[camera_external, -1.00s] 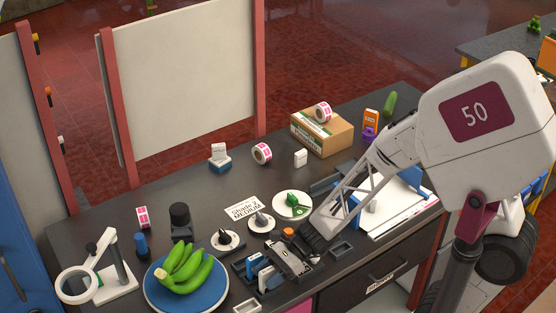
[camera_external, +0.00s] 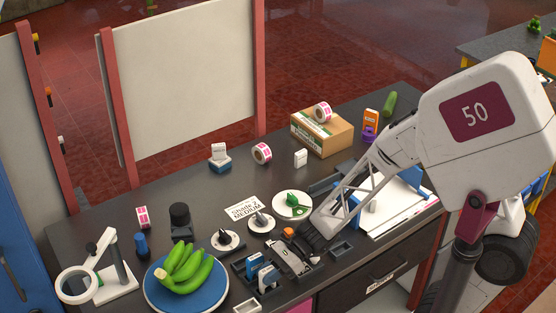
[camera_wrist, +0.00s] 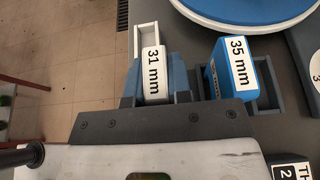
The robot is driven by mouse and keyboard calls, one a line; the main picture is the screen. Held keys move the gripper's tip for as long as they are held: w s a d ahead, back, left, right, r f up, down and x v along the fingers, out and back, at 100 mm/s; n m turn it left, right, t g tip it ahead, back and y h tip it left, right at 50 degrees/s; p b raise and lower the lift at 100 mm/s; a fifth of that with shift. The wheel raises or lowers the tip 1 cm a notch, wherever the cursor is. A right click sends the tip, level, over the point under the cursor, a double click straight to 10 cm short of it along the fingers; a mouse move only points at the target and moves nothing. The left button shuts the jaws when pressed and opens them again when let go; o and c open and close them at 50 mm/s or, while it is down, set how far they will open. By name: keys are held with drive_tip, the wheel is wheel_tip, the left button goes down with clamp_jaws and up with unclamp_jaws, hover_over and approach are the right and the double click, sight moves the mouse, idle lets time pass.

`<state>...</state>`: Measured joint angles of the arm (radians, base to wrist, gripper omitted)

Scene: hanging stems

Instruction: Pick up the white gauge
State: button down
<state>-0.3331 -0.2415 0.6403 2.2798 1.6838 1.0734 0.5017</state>
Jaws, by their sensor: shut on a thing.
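The white gauge (camera_wrist: 153,70), marked "31 mm", stands between the two blue-grey fingers of my gripper (camera_wrist: 157,78) in the wrist view. The fingers are shut on its sides, and its label faces the camera. A blue gauge (camera_wrist: 238,62), marked "35 mm", sits just right of it in a dark grey holder. In the external view, my gripper (camera_external: 280,265) is low over the front of the dark table. The gauge's lower part is hidden, so I cannot tell whether it is clear of its slot.
A blue plate with green bananas (camera_external: 186,282) lies close to the left of my gripper. A small white tray (camera_wrist: 146,38) lies just beyond the held gauge. Round white dials (camera_external: 262,222) and an orange piece (camera_external: 288,232) are behind. The table's front edge is close.

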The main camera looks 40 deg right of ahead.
sight(267, 269)
drive_tip(key=shift+r, duration=0.6)
wheel_tip(267, 269, up, 2)
drive_tip(key=shift+r, duration=0.1)
drive_tip(key=s+d+r, duration=0.1)
drive_tip(key=s+d, duration=0.8)
drive_tip(key=s, duration=0.4)
drive_tip(key=shift+d+r, duration=0.15)
drive_tip(key=shift+d, duration=0.05)
drive_tip(key=shift+w, duration=0.1)
